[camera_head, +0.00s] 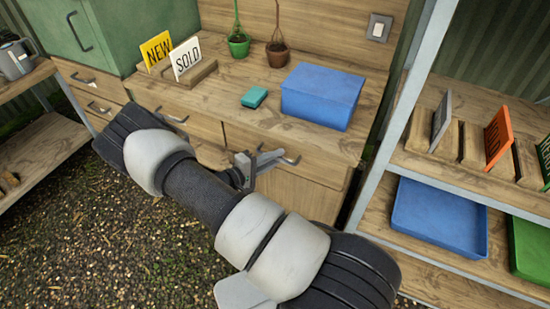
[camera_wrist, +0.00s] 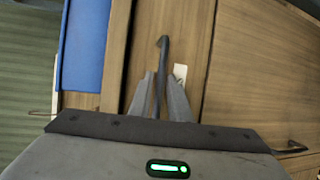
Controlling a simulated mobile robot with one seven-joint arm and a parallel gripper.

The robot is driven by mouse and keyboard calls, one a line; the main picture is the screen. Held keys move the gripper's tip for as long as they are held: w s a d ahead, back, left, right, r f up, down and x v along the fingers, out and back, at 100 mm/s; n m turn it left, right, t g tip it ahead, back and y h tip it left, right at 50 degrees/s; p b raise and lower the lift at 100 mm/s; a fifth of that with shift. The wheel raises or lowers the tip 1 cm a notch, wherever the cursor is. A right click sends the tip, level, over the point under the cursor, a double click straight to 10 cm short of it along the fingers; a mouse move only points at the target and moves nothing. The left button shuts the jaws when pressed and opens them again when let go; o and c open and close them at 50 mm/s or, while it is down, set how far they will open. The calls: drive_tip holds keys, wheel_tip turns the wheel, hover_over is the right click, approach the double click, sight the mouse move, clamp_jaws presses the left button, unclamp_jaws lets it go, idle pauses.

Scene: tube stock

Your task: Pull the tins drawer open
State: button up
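A wooden drawer front (camera_head: 308,168) with a dark bar handle (camera_head: 288,158) is at the right of the workbench, and looks shut. My gripper (camera_head: 262,158) is at this handle. In the wrist view, the handle (camera_wrist: 163,50) runs between the two grey fingers (camera_wrist: 160,92), one finger on each side. The fingers are apart, with narrow gaps seeming to show beside the bar. A small pale label (camera_wrist: 180,72) is on the drawer front, partly hidden by a finger; I cannot read it.
The bench top (camera_head: 225,100) holds a blue box (camera_head: 322,96), a teal block (camera_head: 254,97), NEW and SOLD signs (camera_head: 187,57) and two potted plants. Another drawer handle (camera_head: 172,116) is to the left. A metal-framed shelf (camera_head: 405,110) stands close on the right.

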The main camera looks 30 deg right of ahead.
clamp_jaws()
drive_tip(key=s+a+b, duration=0.1)
drive_tip(key=s+a, duration=0.8)
drive_tip(key=a, duration=0.2)
drive_tip(key=s+a+b, duration=0.2)
drive_tip(key=s+a, duration=0.7)
drive_tip(key=a, duration=0.3)
unclamp_jaws()
